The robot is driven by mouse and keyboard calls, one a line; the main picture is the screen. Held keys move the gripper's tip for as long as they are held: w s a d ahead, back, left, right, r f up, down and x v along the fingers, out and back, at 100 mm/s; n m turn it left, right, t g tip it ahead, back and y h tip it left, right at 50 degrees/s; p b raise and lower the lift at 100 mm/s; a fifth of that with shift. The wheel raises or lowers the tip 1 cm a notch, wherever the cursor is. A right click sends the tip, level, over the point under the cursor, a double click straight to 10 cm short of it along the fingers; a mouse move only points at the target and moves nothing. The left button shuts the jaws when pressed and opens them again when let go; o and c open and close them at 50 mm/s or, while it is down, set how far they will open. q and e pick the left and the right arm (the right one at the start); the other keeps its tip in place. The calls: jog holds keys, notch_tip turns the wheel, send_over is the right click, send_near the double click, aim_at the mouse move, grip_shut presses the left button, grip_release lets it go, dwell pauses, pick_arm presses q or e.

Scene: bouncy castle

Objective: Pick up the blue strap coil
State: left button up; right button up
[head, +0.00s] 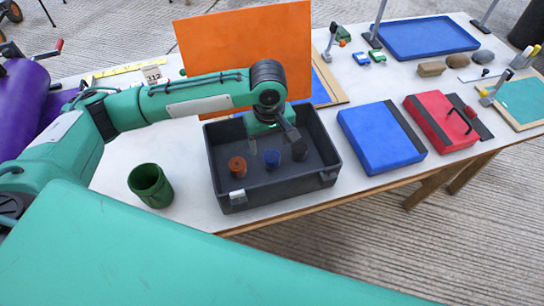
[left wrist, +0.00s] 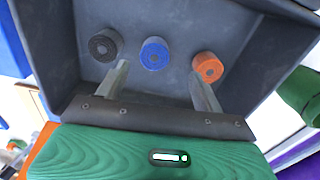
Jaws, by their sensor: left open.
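The blue strap coil (head: 272,158) stands in the dark grey crate (head: 283,191), between an orange coil (head: 237,167) and a black coil (head: 300,150). In the left wrist view the blue coil (left wrist: 154,53) is in the middle, with the black coil (left wrist: 105,45) to its left and the orange coil (left wrist: 207,66) to its right. My left gripper (head: 273,138) is open and empty, reaching down into the crate above the coils. In the wrist view its fingertips (left wrist: 160,72) point toward the blue coil and are spread wider than it. My right gripper does not show.
An upright orange panel (head: 240,45) stands behind the crate. A green cup (head: 150,186) is to its left. A blue case (head: 380,137) and a red case (head: 440,120) lie to its right.

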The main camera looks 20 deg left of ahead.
aim_at(272, 156)
pick_arm(q)
jog(key=f, duration=0.2)
jog(key=shift+w+f, duration=0.25)
jog(key=shift+f, duration=0.1)
jog(key=f, duration=0.5)
jog(key=shift+w+d+f, duration=0.15)
jog(key=shift+w+f, duration=0.1)
jog(key=shift+f, duration=0.1)
jog(key=c, duration=1.1)
jog(key=shift+r, duration=0.15)
